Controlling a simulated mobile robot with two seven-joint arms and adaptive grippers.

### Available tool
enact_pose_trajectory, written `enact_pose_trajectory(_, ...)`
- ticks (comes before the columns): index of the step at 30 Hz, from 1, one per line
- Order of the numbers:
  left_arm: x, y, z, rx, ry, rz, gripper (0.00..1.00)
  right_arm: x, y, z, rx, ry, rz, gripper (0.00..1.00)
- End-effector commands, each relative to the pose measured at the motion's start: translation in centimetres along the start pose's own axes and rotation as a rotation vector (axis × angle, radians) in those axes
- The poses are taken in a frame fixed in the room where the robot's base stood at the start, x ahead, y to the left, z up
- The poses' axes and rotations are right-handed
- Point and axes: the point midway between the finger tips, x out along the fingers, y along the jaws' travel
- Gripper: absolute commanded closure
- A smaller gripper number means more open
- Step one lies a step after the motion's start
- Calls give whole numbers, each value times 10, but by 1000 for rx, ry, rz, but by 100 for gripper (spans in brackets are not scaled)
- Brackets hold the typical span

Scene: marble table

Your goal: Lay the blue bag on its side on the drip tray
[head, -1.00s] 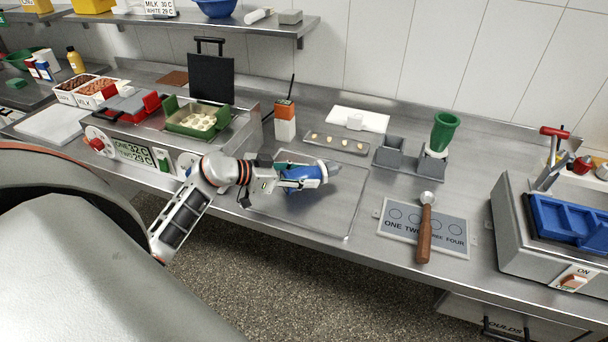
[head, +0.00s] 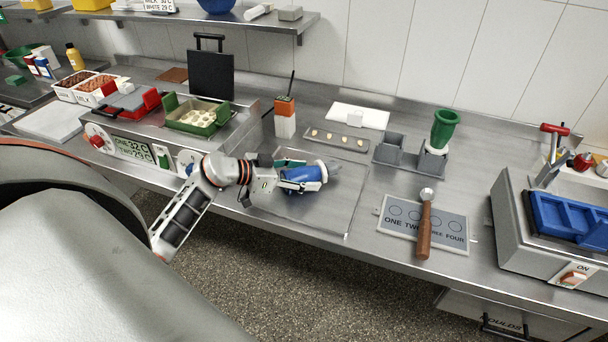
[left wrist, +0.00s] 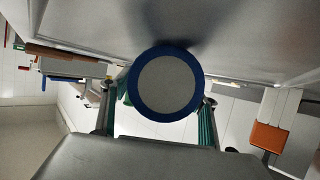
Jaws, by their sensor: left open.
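The blue bag (head: 308,174) lies on its side over the drip tray (head: 342,218), its pale end pointing right. In the left wrist view the bag's round end (left wrist: 166,85) faces the camera, a grey disc with a blue rim. My left gripper (head: 303,178) is open, with its fingers on either side of the bag. In the left wrist view green-padded fingers (left wrist: 158,125) flank the bag's end. I cannot tell whether the pads touch it. The bag's far part is hidden in that view. My right gripper is not in view.
Behind the tray stand an orange-topped white container (head: 285,118) and a grey strip with small pieces (head: 337,139). A green cup (head: 445,128) sits in a grey holder to the right. A labelled plate (head: 398,228) carries a wooden-handled tool (head: 425,225). The tray's right part is bare.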

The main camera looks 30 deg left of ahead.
Motion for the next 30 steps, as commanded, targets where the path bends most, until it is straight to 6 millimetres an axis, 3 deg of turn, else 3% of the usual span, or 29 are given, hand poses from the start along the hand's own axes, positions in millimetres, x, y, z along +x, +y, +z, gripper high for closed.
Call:
enact_pose_trajectory(5, -13, -1, 1, 0, -1, -2, 40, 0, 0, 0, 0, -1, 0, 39)
enact_pose_trajectory(15, -79, 0, 2, 0, -3, -1, 40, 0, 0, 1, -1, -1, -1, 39)
enact_pose_trajectory(21, -108, 0, 1, 0, -1, 0, 40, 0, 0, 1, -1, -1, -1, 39)
enact_pose_trajectory(30, -120, 0, 0, 0, 1, 1, 40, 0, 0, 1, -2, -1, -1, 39)
